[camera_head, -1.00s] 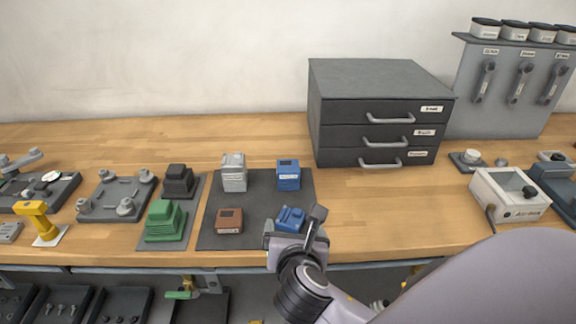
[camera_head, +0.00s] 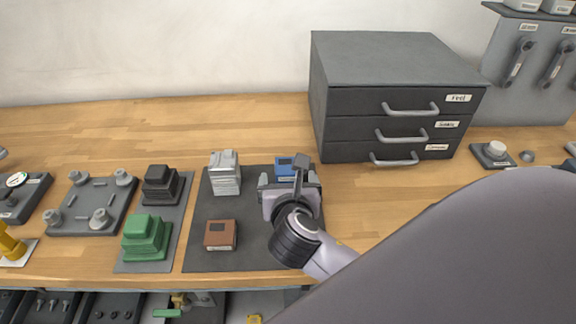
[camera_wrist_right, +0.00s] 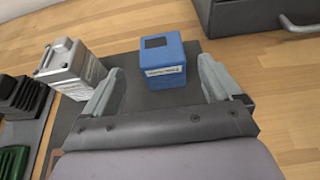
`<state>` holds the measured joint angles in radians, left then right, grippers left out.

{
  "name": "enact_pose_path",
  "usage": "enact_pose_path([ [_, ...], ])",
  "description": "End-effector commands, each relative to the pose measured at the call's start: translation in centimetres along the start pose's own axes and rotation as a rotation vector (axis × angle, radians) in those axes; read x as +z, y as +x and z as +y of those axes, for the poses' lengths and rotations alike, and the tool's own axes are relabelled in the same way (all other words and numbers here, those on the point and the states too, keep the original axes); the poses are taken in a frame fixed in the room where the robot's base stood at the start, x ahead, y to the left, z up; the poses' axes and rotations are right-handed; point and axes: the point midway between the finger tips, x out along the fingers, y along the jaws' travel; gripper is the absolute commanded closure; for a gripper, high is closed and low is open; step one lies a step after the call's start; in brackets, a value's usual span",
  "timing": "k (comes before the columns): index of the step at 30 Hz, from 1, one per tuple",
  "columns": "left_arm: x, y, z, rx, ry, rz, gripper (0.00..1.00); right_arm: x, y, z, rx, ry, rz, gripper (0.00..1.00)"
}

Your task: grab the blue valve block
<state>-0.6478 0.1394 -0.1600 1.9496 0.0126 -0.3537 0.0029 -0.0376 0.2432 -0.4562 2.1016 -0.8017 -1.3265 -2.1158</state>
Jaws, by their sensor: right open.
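A blue block (camera_head: 284,166) with a dark patch on top and a pale label stands upright on the dark grey mat (camera_head: 258,258), partly hidden by my right gripper in the head view. My right gripper (camera_head: 289,181) is open and empty on the near side of it. In the right wrist view the blue block (camera_wrist_right: 166,66) shows between and slightly beyond the two fingers, with a gap on both sides. A second, lower blue piece seen earlier on the mat is now hidden behind my right arm. My left gripper is out of view.
A silver block (camera_head: 225,174) stands left of the blue block, and a brown block (camera_head: 220,235) is nearer the front. Green (camera_head: 146,238) and black (camera_head: 160,184) blocks sit on another mat. A dark drawer cabinet (camera_head: 392,95) stands behind to the right.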

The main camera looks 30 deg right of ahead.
Motion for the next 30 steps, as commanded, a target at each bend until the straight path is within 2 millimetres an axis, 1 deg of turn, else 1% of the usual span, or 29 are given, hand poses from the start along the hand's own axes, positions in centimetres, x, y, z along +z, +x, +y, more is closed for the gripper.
enact_pose_path([
  [6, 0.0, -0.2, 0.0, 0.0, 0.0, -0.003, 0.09, 0.7, 3.2, -0.3, -0.002, 0.0, -0.002, 0.08],
  [9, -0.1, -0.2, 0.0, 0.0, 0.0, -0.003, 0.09, 0.7, 4.3, -0.3, -0.002, 0.0, -0.001, 0.08],
  [13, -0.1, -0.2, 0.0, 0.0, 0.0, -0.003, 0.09, 0.7, 4.8, -0.3, 0.0, 0.001, -0.002, 0.08],
  [19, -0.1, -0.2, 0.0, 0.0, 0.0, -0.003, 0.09, 0.7, 4.8, -0.3, 0.0, 0.002, -0.001, 0.08],
  [20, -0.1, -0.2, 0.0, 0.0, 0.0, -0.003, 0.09, 0.7, 4.8, -0.3, 0.0, 0.002, -0.001, 0.18],
  [21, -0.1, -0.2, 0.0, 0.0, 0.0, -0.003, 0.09, 0.7, 4.8, -0.3, 0.0, 0.002, -0.001, 0.31],
  [23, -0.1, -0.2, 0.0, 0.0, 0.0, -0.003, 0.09, 0.7, 4.8, -0.3, 0.0, 0.002, -0.001, 0.51],
  [24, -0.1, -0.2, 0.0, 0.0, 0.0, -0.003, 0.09, 0.6, 4.8, -0.3, 0.0, 0.001, -0.001, 0.64],
  [25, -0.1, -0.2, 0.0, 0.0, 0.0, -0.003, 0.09, 0.6, 4.8, -0.3, 0.0, 0.001, -0.001, 0.72],
  [30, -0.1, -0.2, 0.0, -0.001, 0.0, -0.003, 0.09, 0.7, 4.8, -0.3, 0.001, 0.002, -0.003, 0.72],
])
